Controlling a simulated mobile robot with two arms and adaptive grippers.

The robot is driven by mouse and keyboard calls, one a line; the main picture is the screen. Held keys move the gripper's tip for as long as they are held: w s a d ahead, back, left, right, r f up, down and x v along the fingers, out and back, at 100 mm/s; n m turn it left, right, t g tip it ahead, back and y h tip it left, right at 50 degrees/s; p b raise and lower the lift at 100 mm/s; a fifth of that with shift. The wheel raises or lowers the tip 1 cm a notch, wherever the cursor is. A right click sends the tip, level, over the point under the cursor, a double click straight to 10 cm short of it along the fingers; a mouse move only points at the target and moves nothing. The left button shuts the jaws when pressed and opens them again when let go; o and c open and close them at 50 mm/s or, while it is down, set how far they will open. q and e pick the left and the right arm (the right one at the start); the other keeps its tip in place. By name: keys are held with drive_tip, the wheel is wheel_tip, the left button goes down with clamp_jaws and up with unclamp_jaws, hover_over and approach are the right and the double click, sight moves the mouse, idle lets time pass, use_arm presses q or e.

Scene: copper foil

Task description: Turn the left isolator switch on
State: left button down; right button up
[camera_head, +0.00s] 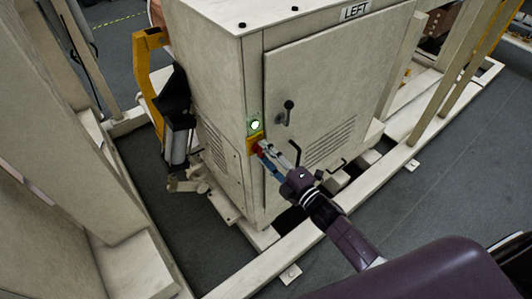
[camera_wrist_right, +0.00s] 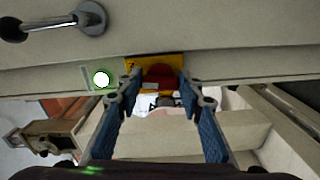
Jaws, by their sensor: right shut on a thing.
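The left isolator switch is a red knob (camera_wrist_right: 160,74) on a yellow plate (camera_wrist_right: 134,67), on the edge of a beige cabinet (camera_head: 330,75) labelled LEFT. In the head view the yellow plate (camera_head: 252,146) sits just below a lit green lamp (camera_head: 255,124). The lamp (camera_wrist_right: 101,79) also glows in the wrist view. My right gripper (camera_head: 266,150) reaches the knob from the lower right. In the wrist view its two fingertips (camera_wrist_right: 160,84) are shut on the red knob, one on each side. The fingers partly hide the knob. My left gripper is not in view.
A dark door handle (camera_head: 288,105) stands out on the cabinet door above right of the switch. Beige frame rails (camera_head: 285,255) run low in front of the cabinet. A yellow bracket (camera_head: 145,75) stands at its left. Grey floor (camera_head: 440,190) is open at right.

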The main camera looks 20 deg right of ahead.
drive_tip(key=shift+f+m+p, duration=0.15)
drive_tip(key=shift+m+p, duration=0.2)
drive_tip(key=shift+m, duration=3.35)
drive_tip(key=o, duration=1.2)
drive_tip(key=shift+c, duration=0.2)
drive_tip(key=v, duration=1.2)
